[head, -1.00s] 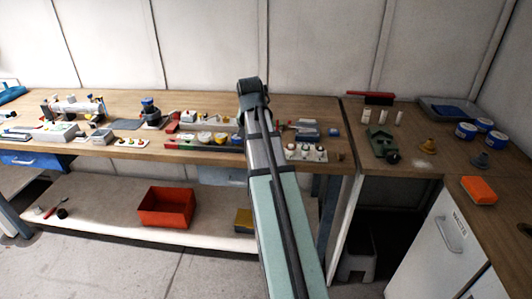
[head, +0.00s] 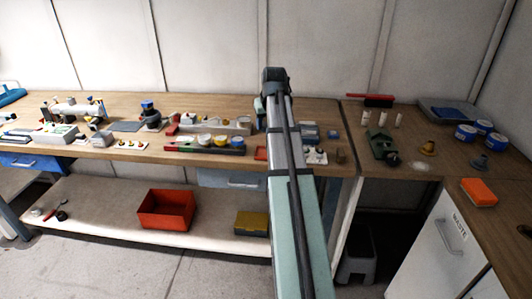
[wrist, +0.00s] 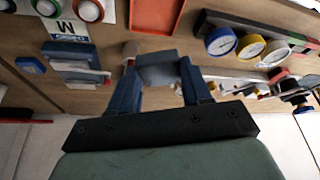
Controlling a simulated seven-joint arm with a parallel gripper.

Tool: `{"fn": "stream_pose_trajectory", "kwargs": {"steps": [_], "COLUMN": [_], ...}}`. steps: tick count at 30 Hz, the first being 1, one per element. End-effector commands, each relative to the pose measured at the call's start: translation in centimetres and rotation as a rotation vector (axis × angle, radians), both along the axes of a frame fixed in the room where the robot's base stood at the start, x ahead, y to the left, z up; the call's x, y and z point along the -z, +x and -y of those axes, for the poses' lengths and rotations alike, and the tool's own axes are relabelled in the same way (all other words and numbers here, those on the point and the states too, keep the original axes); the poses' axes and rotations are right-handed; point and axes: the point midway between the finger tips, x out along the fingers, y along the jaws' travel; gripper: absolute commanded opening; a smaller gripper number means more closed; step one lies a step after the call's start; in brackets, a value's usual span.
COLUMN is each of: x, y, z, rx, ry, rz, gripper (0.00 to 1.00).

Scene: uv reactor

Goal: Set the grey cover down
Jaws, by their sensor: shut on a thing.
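My gripper (wrist: 161,88) is shut on the grey cover (wrist: 168,68), a small grey block between its two blue fingers in the wrist view. The cover is held over the wooden bench (wrist: 110,95); I cannot tell whether it touches the wood. A red-rimmed tray (wrist: 157,14) lies just beyond it in the wrist view, and its edge shows left of my arm in the head view (head: 261,153). In the head view my arm hides the gripper's fingers and the cover.
A row of gauges (wrist: 254,48) lies right of the gripper in the wrist view. A button panel (wrist: 70,10) and a switch-like block (wrist: 72,56) lie left. In the head view, an orange bin (head: 166,210) and a yellow box (head: 252,223) stand on the lower shelf.

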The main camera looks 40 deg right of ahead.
Motion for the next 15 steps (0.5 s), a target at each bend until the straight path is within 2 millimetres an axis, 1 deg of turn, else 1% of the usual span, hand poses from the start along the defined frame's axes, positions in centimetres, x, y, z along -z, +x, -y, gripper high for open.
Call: {"fn": "stream_pose_trajectory", "kwargs": {"steps": [5, 9, 12, 15], "x": [1.9, 4.1, 5.4, 6.1], "y": [-0.1, -0.1, -0.1, 0.0], "z": [-0.1, -0.1, -0.1, -0.1], "rx": [-0.008, -0.007, -0.005, -0.005], "ry": [0.001, 0.002, 0.001, 0.001], "rz": [-0.003, -0.003, -0.002, -0.002], "gripper": [0.11, 0.11, 0.11, 0.11]}}
